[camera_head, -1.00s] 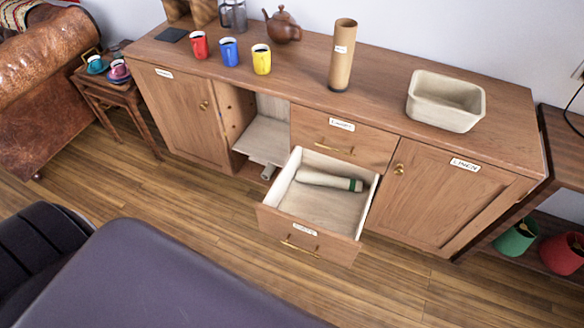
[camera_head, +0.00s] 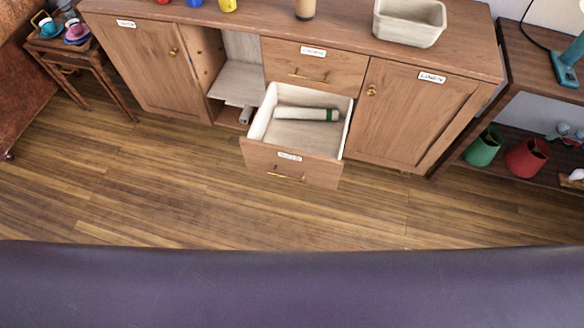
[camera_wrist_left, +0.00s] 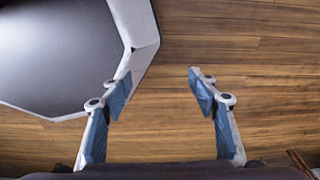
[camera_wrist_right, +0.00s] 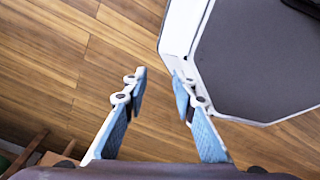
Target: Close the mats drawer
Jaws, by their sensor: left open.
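The lower centre drawer (camera_head: 262,154) of the wooden cabinet is pulled out in the head view. Its front has a white label, too small to read for certain, and a brass handle (camera_head: 286,177). A rolled pale mat with a green band (camera_head: 300,114) lies inside it, towards the back. Neither gripper shows in the head view. My left gripper (camera_wrist_left: 156,82) is open and empty above bare floor in the left wrist view. My right gripper (camera_wrist_right: 160,80) has its fingertips apart with nothing between them, also above the floor.
A closed drawer (camera_head: 316,66) sits above the open one. The linen door (camera_head: 419,115) to the right is shut, and an open niche (camera_head: 238,85) is to the left. A side table (camera_head: 75,65) stands far left, a shelf with pots (camera_head: 484,147) right. The floor (camera_head: 180,200) in front is clear.

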